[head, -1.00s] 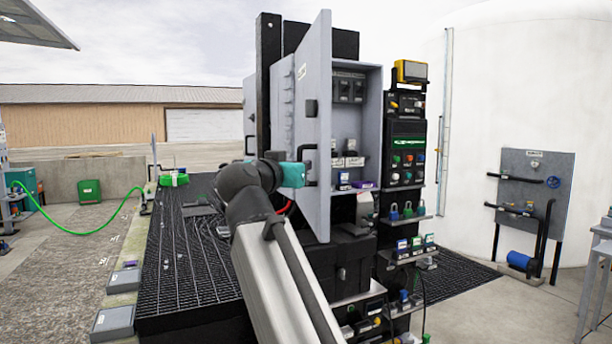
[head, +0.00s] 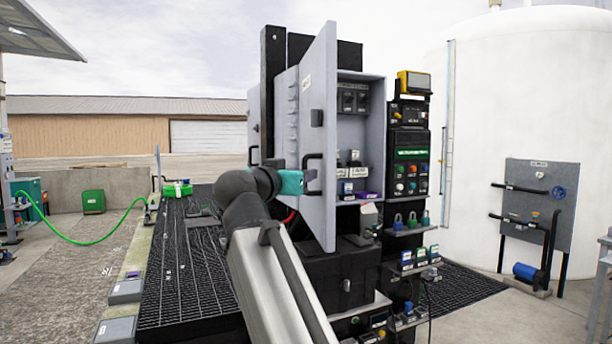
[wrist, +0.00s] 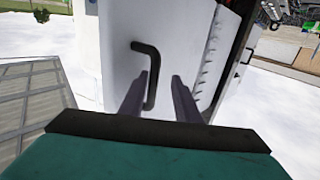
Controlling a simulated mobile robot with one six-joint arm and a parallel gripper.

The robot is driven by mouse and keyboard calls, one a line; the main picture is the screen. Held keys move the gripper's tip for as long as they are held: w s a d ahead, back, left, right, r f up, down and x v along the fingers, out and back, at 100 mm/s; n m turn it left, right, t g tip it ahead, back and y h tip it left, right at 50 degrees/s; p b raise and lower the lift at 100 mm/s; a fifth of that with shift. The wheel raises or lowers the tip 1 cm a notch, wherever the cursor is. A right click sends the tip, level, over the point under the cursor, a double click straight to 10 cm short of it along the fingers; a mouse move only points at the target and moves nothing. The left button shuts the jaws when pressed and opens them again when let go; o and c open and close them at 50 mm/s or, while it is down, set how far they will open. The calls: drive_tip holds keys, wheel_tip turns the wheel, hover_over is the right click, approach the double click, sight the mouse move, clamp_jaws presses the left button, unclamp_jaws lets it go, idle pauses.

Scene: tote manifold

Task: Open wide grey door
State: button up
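The tall grey door (head: 318,105) stands swung out from a grey cabinet (head: 374,130), and the cabinet's inside shows to its right. The door has a black bar handle (head: 312,160), which also shows in the wrist view (wrist: 152,75). My gripper (head: 309,180) is at the handle, left of the door. In the wrist view, the two fingers of my gripper (wrist: 160,78) are apart. The lower part of the handle shows between them, with a visible gap to the right finger. I cannot tell whether the left finger touches the handle.
Another grey panel with a black handle (head: 253,125) is at the left of the cabinet. A black control panel (head: 408,160) and shelves with padlocks (head: 412,219) stand close on the right. A black grating (head: 185,270) lies to the left. A white tank (head: 500,110) stands behind.

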drive_tip(key=shift+f, duration=0.1)
drive_tip(key=b+v, duration=0.1)
drive_tip(key=v, duration=1.3)
drive_tip(key=shift+b, duration=0.35)
drive_tip(key=shift+w, duration=0.15)
